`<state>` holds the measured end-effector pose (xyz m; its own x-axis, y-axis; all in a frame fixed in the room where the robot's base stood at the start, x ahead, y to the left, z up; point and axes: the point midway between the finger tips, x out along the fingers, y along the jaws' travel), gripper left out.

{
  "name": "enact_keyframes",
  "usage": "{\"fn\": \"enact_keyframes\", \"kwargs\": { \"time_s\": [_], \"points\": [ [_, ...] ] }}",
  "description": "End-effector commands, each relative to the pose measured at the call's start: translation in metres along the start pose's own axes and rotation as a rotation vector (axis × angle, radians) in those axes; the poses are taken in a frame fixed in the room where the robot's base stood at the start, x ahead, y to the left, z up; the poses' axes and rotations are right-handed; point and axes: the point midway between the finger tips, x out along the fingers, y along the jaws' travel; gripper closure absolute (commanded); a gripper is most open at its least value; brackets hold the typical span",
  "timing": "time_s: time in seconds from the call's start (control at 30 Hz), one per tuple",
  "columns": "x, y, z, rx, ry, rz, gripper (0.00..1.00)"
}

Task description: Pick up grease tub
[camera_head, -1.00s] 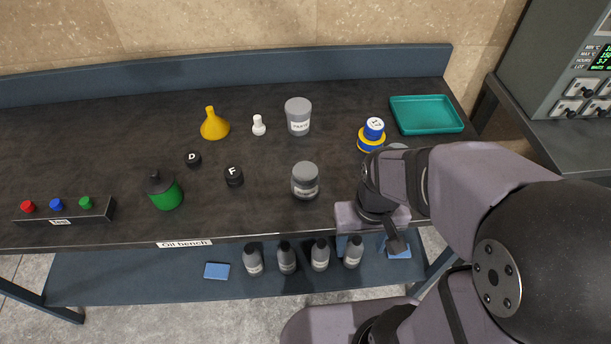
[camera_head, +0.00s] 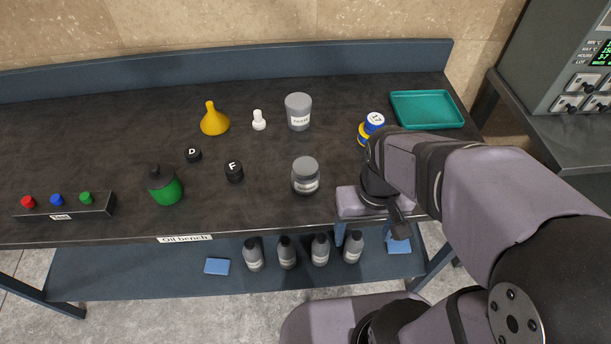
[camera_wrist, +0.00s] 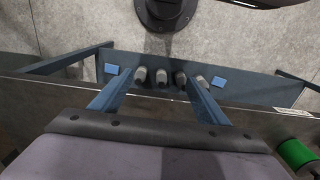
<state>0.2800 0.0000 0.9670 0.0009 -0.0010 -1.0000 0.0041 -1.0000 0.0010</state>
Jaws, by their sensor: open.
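Two grey lidded tubs stand upright on the dark bench; their labels are too small to read surely. The nearer, squat tub (camera_head: 305,177) is close to the front edge in the head view. The farther, taller tub (camera_head: 298,112) is behind it. I cannot tell for certain which is the grease tub. My gripper (camera_head: 364,240) is to the right of the nearer tub, over the bench's front edge, with its blue fingers apart and nothing between them. In the wrist view my gripper's fingers (camera_wrist: 158,98) are spread; neither grey tub is recognisable there.
A yellow funnel (camera_head: 214,120), white bottle (camera_head: 259,121) and black caps marked D (camera_head: 193,154) and F (camera_head: 234,171) lie left of the tubs. A green can (camera_head: 164,187) is farther left. A blue-and-yellow container (camera_head: 371,127) and teal tray (camera_head: 427,110) are right. Several bottles stand on the lower shelf.

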Motion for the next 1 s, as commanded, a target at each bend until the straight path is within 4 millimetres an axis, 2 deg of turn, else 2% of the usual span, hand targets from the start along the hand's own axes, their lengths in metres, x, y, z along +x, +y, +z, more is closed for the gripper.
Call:
{"fn": "enact_keyframes", "kwargs": {
  "time_s": [0.2,0.47,0.7,0.87,0.93,1.0],
  "points": [
    [-0.033,0.0,-0.001,0.0,0.005,0.0,0.31],
    [-0.014,0.007,0.012,-0.253,-0.146,0.135,0.31],
    [-0.004,0.021,0.011,-0.574,-0.312,0.336,0.31],
    [-0.003,0.028,-0.009,-0.909,-0.466,0.583,0.31],
    [-0.006,0.025,-0.029,-1.09,-0.538,0.742,0.31],
    [-0.011,0.013,-0.053,-1.262,-0.598,0.915,0.31]
  ]
}}
